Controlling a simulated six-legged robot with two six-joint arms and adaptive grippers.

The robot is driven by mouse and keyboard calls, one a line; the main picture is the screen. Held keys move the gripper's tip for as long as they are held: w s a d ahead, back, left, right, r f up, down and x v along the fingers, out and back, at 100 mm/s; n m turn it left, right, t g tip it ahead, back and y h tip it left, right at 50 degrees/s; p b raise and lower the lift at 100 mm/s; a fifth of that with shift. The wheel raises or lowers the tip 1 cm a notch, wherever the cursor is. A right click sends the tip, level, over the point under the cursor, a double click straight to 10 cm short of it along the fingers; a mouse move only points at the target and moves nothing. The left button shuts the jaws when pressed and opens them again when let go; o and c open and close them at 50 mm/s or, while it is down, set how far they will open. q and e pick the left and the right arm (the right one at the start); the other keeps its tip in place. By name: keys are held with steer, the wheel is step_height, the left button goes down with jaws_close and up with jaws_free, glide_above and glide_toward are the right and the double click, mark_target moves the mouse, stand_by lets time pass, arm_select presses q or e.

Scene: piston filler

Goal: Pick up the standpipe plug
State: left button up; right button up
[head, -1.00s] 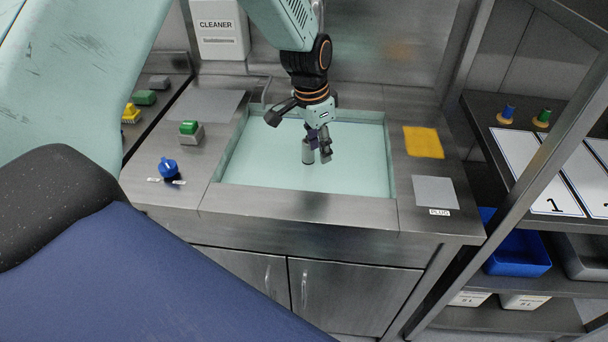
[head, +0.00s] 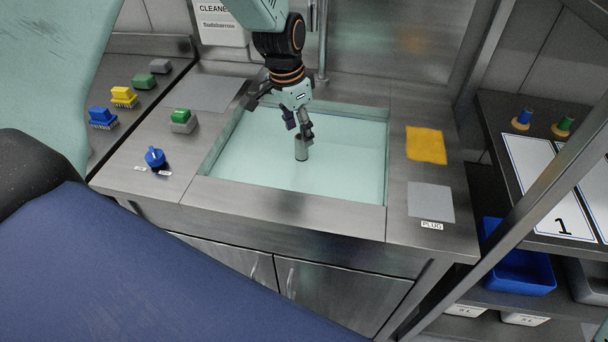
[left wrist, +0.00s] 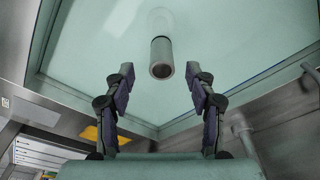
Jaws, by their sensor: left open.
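The standpipe plug (head: 301,148) is a grey upright cylinder standing in the pale green sink basin (head: 344,165). In the left wrist view the plug (left wrist: 161,58) shows its round open end, ahead of and roughly between the two fingers. My left gripper (head: 298,126) is over the basin, close to the top of the plug. In the left wrist view the left gripper (left wrist: 160,82) is open, with a finger on each side and nothing between the pads. I cannot tell from the head view whether a finger touches the plug. My right gripper is not in view.
A grey square pad labelled PLUG (head: 431,202) lies on the right counter, with a yellow cloth (head: 426,145) behind it. A blue knob (head: 155,157) and a green button (head: 181,116) are on the left counter. Steel rims surround the basin. A slanted frame post stands at right.

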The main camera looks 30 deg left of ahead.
mark_target(304, 149)
arm_select(q)
steer(key=f, duration=0.2)
steer(key=w+f+b, duration=0.1)
steer(key=f, duration=0.5)
steer(key=shift+w+d, duration=0.25)
steer(key=shift+w, duration=0.05)
steer(key=shift+r, duration=0.1)
steer(key=shift+d, duration=0.15)
steer(key=c, duration=0.3)
steer(key=shift+a, duration=0.2)
steer(key=c, duration=0.6)
steer(key=shift+d, duration=0.15)
jaws_close()
steer(key=shift+r, duration=0.1)
